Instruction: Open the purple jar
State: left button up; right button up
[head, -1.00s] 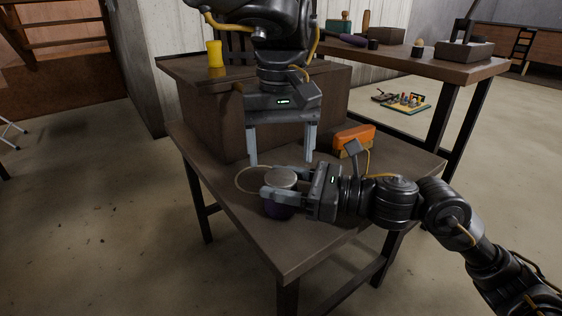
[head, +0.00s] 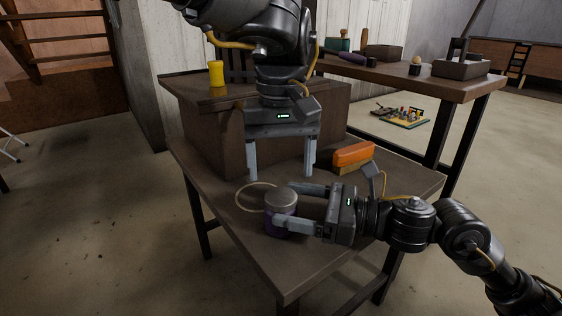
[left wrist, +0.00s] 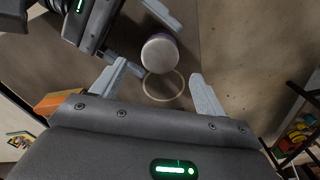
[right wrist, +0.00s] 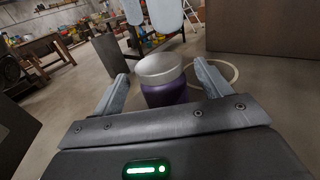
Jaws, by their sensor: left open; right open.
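The purple jar (head: 281,221) stands upright on the small brown table, with its round grey lid (head: 280,198) on top. The jar's purple body (right wrist: 166,91) and lid (right wrist: 159,67) fill the middle of the right wrist view. My right gripper (head: 295,206) is open, its fingers pointing left toward the jar; the near finger overlaps the jar's lower right side in the head view. I cannot tell whether it touches. My left gripper (head: 281,172) is open and empty, pointing down above the table behind the jar. The lid also shows in the left wrist view (left wrist: 160,54).
A thin pale ring (head: 240,197) lies on the table beside the jar. An orange-topped block (head: 353,155) lies at the right back. A brown box (head: 215,133) with a yellow object (head: 216,74) on top stands behind. The table's front is clear.

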jog(key=p+v, duration=0.1)
jog(key=v, duration=0.7)
jog(key=shift+r, duration=0.15)
